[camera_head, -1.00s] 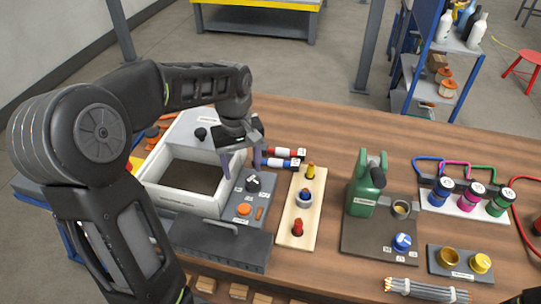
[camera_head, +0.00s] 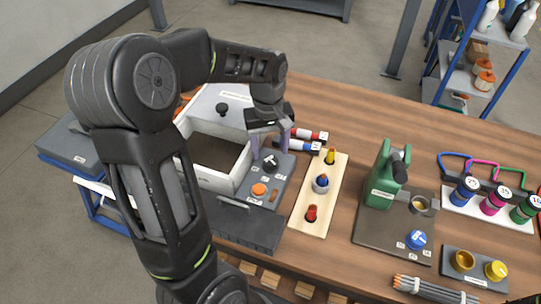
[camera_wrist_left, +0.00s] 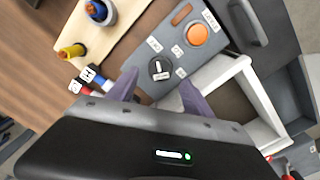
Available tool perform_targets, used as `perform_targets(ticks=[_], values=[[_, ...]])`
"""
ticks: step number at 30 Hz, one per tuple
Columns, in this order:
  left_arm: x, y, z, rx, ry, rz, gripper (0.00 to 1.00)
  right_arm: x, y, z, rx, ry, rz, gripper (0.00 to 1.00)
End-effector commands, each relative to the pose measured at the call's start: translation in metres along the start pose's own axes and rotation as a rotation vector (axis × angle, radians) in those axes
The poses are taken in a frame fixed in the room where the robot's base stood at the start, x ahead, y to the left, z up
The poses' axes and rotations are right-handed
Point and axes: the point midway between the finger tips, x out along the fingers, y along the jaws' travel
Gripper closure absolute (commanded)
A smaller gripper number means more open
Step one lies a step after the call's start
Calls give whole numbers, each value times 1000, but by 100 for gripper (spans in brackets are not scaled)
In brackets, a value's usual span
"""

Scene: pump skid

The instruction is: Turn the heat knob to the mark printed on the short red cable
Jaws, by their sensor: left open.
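The black heat knob (camera_head: 270,163) with a white pointer line sits on a grey panel (camera_head: 253,201). A short red cable (camera_head: 310,135) with a white tag lies behind the panel, beside a blue one (camera_head: 301,146). The tag's print is unreadable.
An orange button (camera_head: 259,189) sits in front of the knob. A white open box (camera_head: 227,186) stands close on the left, a wooden board (camera_head: 308,218) with coloured pegs on the right. A green pump (camera_head: 383,180) stands further right.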

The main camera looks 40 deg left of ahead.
Motion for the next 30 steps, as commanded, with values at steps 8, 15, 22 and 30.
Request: perform_targets(ticks=[8, 15, 22, 30], values=[[36, -1, 1, 0, -2, -1, 41, -3, -1, 0, 1, -1, 1, 64], [40, 0, 0, 0, 0, 1, 41, -3, -1, 0, 1, -1, 1, 64], [40, 0, 0, 0, 0, 1, 52, -3, -1, 0, 1, -1, 1, 64], [40, 0, 0, 0, 0, 1, 74, -3, -1, 0, 1, -1, 1, 64]])
